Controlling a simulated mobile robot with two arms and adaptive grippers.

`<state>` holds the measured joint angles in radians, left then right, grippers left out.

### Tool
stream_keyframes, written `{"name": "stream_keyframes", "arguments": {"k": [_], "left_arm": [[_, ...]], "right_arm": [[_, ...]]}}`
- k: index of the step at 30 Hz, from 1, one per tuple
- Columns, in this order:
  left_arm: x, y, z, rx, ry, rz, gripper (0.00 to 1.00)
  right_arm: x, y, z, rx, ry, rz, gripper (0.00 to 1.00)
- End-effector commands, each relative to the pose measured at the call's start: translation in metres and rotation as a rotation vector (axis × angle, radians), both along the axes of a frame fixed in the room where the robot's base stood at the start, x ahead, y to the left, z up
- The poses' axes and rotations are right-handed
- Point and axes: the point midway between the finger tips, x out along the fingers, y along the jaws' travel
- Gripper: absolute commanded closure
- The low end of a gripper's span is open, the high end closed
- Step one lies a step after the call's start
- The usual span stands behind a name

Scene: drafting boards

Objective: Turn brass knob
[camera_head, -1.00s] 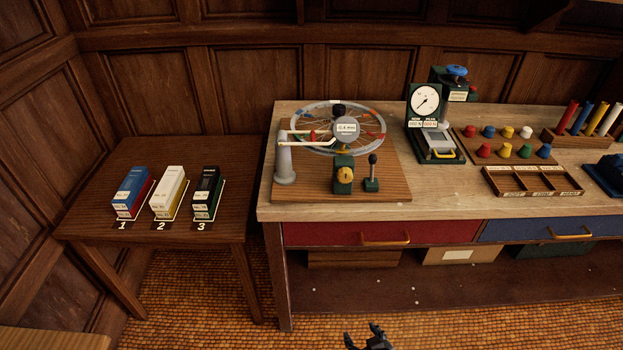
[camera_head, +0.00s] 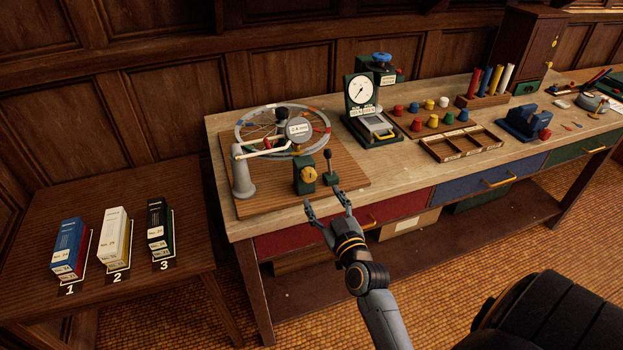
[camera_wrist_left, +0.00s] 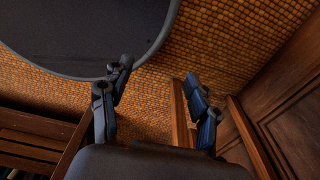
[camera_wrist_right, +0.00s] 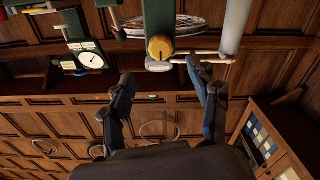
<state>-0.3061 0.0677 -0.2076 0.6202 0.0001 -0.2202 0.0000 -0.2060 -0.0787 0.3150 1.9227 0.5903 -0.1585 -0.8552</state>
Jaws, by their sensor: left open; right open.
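The brass knob (camera_head: 309,174) is a round yellow dial on the front of a small dark green block (camera_head: 305,187), on the wooden board of the wheel rig. My left gripper (camera_wrist_left: 160,95) is open and empty over the tiled floor.
A spoked wheel (camera_head: 270,130) with a grey post (camera_head: 242,175) stands behind and left of the knob. A small black-topped lever (camera_head: 328,165) stands close to its right. A dial gauge (camera_head: 360,90) is farther right. A side table (camera_head: 190,265) holds three boxes.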

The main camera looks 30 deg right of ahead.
Motion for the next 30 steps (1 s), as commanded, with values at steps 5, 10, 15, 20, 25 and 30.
{"name": "stream_keyframes", "arguments": {"k": [5,10,15,20,25,30], "left_arm": [[0.002,0.009,0.008,0.011,-0.002,0.001,0.39],[0.005,0.015,0.011,0.018,-0.006,0.005,0.39],[0.006,0.015,0.012,0.017,-0.007,0.006,0.39],[0.006,0.014,0.012,0.017,-0.007,0.006,0.39],[0.006,0.014,0.012,0.017,-0.007,0.005,0.39],[0.006,0.012,0.012,0.015,-0.007,0.003,0.39]], "right_arm": [[0.038,-0.009,0.002,0.0,-0.002,0.001,0.39],[0.062,-0.015,0.001,-0.001,-0.001,0.0,0.39],[0.074,-0.018,0.0,0.0,0.001,0.001,0.39],[0.075,-0.018,-0.001,0.0,0.001,0.001,0.39],[0.075,-0.018,-0.001,-0.001,0.001,0.001,0.43],[0.075,-0.018,-0.001,-0.001,0.001,0.001,0.78]]}}
